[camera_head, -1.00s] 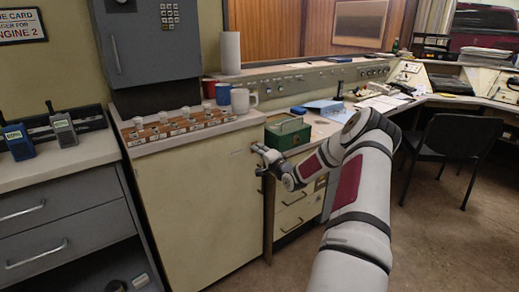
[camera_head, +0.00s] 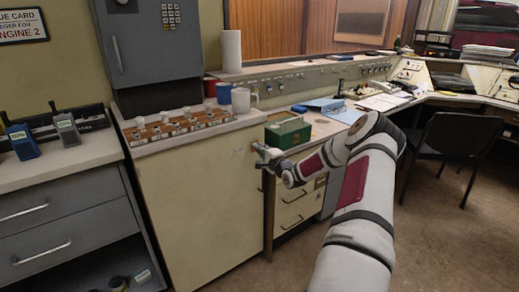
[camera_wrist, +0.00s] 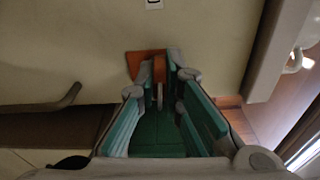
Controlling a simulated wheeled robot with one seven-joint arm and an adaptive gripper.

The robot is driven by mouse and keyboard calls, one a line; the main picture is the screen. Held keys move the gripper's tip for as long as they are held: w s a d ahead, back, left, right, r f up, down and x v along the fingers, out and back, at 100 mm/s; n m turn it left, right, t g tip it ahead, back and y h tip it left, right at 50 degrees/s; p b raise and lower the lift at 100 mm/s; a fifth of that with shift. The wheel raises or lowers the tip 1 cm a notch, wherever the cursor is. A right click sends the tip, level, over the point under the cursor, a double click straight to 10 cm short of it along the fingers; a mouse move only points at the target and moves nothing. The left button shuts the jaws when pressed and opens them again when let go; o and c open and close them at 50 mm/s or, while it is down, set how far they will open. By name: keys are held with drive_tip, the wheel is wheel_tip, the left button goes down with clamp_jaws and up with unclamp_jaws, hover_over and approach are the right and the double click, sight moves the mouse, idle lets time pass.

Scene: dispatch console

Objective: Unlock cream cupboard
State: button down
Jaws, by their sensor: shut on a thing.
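The cream cupboard (camera_head: 200,205) stands in the middle of the head view, its door shut. My gripper (camera_head: 262,155) is at the upper right edge of its front. In the wrist view my gripper (camera_wrist: 163,85) has its teal-padded fingers closed around a small orange-brown piece (camera_wrist: 159,68) against the cream front. A flat orange-brown patch shows just behind it. I cannot tell whether the held piece is a key, or whether it sits in a lock; the fingers hide part of it.
Mugs (camera_head: 240,100) and a row of small knobs on a wooden strip (camera_head: 180,125) are on the cupboard top. A green box (camera_head: 288,133) stands on the desk to the right, above cream drawers (camera_head: 293,205). Grey drawers (camera_head: 45,215) stand left. A black chair (camera_head: 455,140) is at right.

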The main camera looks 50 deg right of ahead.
drive_tip(key=shift+w+a+n, duration=0.15)
drive_tip(key=shift+w+n, duration=0.05)
drive_tip(key=shift+n, duration=0.1)
drive_tip(key=c, duration=1.6)
unclamp_jaws()
drive_tip(key=shift+c, duration=0.2)
drive_tip(key=shift+s, duration=0.1)
drive_tip(key=shift+s, duration=0.1)
drive_tip(key=p+v, duration=0.4)
drive_tip(key=v, duration=0.3)
